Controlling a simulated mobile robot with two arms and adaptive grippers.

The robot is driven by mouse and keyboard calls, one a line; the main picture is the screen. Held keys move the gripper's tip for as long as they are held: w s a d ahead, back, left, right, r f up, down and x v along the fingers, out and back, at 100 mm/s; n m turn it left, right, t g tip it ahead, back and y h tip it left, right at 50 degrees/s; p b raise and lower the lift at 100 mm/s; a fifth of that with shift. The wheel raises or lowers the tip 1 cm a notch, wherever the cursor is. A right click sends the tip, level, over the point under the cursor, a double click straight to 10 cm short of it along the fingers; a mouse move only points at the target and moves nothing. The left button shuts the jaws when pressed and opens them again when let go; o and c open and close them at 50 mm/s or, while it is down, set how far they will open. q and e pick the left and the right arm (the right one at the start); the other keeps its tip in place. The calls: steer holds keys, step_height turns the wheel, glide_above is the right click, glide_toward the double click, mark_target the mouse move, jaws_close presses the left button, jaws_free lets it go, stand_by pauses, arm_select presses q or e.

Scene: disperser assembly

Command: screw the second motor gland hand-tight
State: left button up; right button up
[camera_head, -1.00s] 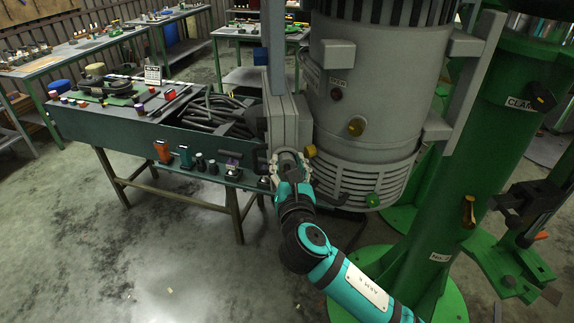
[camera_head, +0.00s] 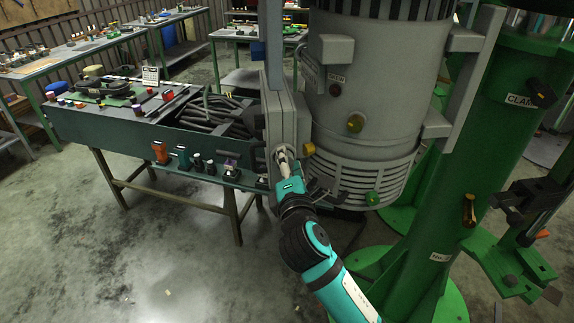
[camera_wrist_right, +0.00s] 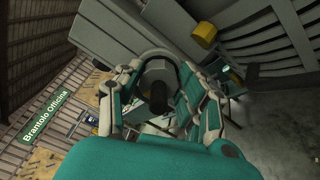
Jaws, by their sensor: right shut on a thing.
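The grey motor (camera_head: 370,90) stands upright, with a grey box (camera_head: 282,125) on its left side. My right gripper (camera_head: 286,155) is at the lower part of this box. In the right wrist view my right gripper (camera_wrist_right: 158,85) has its fingers on both sides of a dark round gland (camera_wrist_right: 155,90) at the box, and it is shut on it. The gland's threads and seat are hidden by the fingers. A yellow fitting (camera_head: 309,149) sits just right of the gripper and also shows in the right wrist view (camera_wrist_right: 205,33). My left gripper is not in view.
A green bench (camera_head: 110,130) with cables, tools and several small parts on its front shelf stands to the left. A green column (camera_head: 475,150) with a clamp stands to the right.

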steer(key=m, duration=0.2)
steer(key=m+b, duration=0.1)
steer(key=m, duration=0.3)
steer(key=shift+f+m, duration=0.25)
steer(key=shift+m, duration=0.05)
stand_by(0.5)
steer(key=o, duration=1.2)
steer(key=shift+c, duration=0.2)
steer(key=shift+r, duration=0.1)
steer(key=s+d, duration=0.1)
steer(key=s, duration=1.1)
steer(key=shift+d, duration=0.2)
